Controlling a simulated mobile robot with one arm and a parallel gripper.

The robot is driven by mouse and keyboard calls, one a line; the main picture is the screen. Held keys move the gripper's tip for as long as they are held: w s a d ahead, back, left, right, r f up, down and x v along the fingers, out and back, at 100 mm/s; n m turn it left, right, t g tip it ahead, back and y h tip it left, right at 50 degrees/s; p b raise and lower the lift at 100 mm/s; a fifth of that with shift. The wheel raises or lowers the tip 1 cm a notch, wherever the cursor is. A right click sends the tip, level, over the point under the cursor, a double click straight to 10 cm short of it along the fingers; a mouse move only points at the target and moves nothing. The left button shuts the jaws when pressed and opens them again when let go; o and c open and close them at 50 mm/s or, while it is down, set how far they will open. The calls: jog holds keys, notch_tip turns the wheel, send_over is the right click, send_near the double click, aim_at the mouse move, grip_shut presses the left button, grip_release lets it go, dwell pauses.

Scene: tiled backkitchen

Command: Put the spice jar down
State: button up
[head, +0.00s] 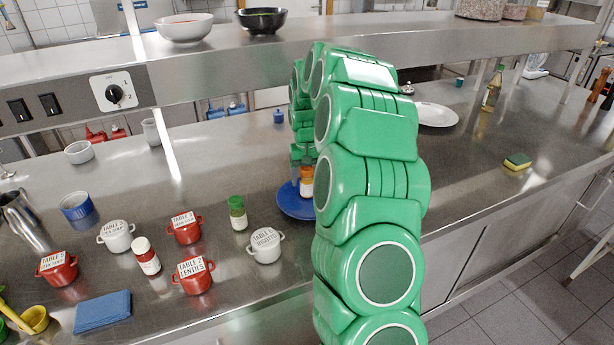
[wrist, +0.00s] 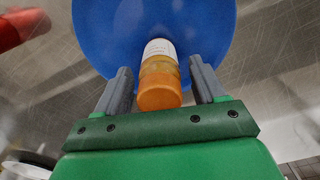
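A spice jar with orange contents and a white label (head: 307,186) stands on a round blue plate (head: 290,205) on the steel counter, partly beside my arm in the head view. In the wrist view the jar (wrist: 160,78) is between the two grey fingers of my gripper (wrist: 160,85), over the blue plate (wrist: 105,40). A gap shows on each side of the jar, so the fingers are open and apart from it. In the head view the fingers are mostly hidden behind my green arm.
A white plate (head: 436,115) and sponge (head: 517,161) are to the right. A steel shelf (head: 450,45) spans above.

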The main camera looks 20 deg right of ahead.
jog(key=shift+r, duration=0.15)
notch_tip(320, 180, up, 12)
jog(key=shift+f, duration=0.25)
jog(key=shift+r, duration=0.25)
jog(key=shift+s+a+r, duration=0.1)
jog(key=shift+s+a, duration=0.05)
jog(key=shift+a, duration=0.05)
jog(key=s+a+r+n, duration=0.1)
jog(key=s+a+r, duration=0.1)
jog(key=s+a, duration=0.55)
jog(key=s+a+r+n, duration=0.15)
jog(key=s+a, duration=0.25)
jog(key=s, duration=0.7)
jog(key=s+a+f+g, duration=0.1)
jog(key=s+a+f, duration=0.1)
jog(key=s, duration=1.2)
jog(key=s+a+f, duration=0.2)
jog(key=s+a, duration=0.1)
jog(key=s, duration=1)
jog(key=shift+s+a+f+g, duration=0.2)
jog(key=shift+s+g, duration=0.15)
jog(key=shift+g, duration=0.05)
jog(key=shift+o, duration=0.3)
jog(key=shift+w, duration=0.1)
